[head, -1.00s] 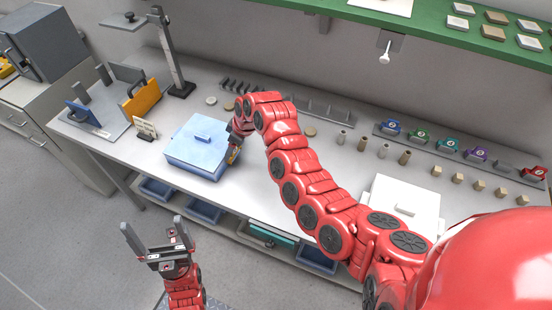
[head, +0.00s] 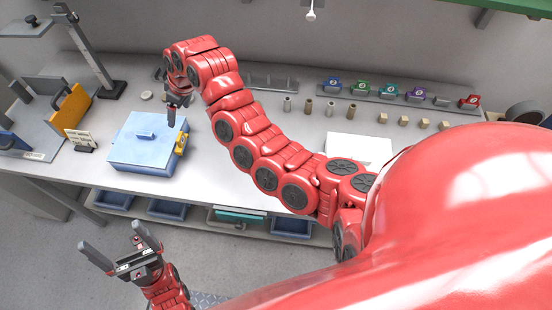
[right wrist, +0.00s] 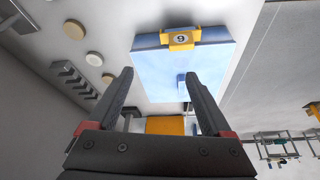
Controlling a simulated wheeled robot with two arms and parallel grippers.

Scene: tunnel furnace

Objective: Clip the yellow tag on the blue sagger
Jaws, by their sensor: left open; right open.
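The blue sagger (head: 140,148) is a light blue lidded box on the bench in the head view; it also shows in the right wrist view (right wrist: 200,72). The yellow tag (head: 181,143) sits on the sagger's right edge. In the right wrist view the tag (right wrist: 180,39), marked with a number, straddles the sagger's rim. My right gripper (head: 172,118) is open and empty, raised above and beside the sagger, apart from the tag. Its two fingers (right wrist: 158,95) frame the sagger in the wrist view. My left gripper (head: 112,236) is open and empty in front of the bench.
A rack (head: 397,94) holds several coloured tags at the back right. A white lidded box (head: 358,148) is partly behind my right arm. A small sign (head: 80,139) and an orange plate (head: 71,107) stand left of the sagger. Small discs and cylinders lie behind.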

